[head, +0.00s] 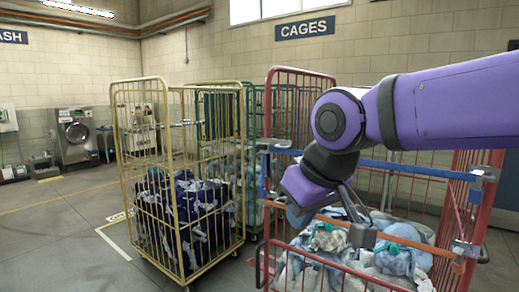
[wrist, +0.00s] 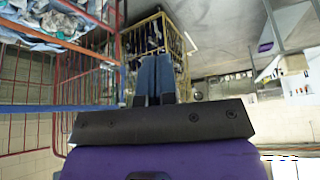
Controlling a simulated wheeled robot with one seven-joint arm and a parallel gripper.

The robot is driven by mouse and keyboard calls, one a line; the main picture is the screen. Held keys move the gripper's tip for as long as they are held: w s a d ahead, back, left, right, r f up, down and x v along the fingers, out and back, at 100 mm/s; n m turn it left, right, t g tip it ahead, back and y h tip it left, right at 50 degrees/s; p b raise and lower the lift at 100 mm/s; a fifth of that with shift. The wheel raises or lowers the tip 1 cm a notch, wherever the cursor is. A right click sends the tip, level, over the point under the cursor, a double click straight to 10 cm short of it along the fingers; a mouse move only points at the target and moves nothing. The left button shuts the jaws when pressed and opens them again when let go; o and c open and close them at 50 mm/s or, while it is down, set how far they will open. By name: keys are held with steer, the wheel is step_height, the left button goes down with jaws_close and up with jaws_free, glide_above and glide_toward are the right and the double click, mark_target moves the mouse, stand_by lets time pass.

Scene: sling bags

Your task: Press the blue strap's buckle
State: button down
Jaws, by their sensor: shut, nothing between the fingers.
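A blue band, probably this strap, also shows in the wrist view (wrist: 50,108). My purple wrist hides the strap's middle-left part. I cannot see the fitting in the wrist view.
The red cage (head: 457,205) holds pale blue and white laundry (head: 330,238). An orange strap (head: 405,240) crosses it lower down. A yellow cage (head: 128,165) with dark blue laundry stands at left, a green cage (head: 248,130) behind. The floor at far left is free.

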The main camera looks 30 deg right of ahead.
mark_target(263, 147)
steer(key=w+r+m+t+h, duration=0.1)
steer(key=w+m+t, duration=0.45)
steer(key=w, duration=0.85)
steer(key=w+r+m+t, duration=0.25)
steer(key=w+m, duration=0.65)
steer(key=w, duration=0.6)
steer(key=w+d+f+m+t+h, duration=0.2)
steer(key=w+d+m+h, duration=0.2)
steer(key=m, duration=0.6)
steer(key=w+d+f+m+t+h, duration=0.2)
steer(key=w+d+m+t+h, duration=0.1)
steer(key=w+d+m, duration=0.6)
steer(key=shift+w+m+t+h, duration=0.2)
steer(key=shift+m+t+h, duration=0.1)
steer(key=shift+m+h, duration=0.8)
steer(key=w+d, duration=0.3)
steer(key=d, duration=0.5)
steer(key=shift+d, duration=0.15)
steer(key=shift+d, duration=0.1)
steer(key=shift+w+d, duration=0.15)
steer(key=shift+d, duration=0.15)
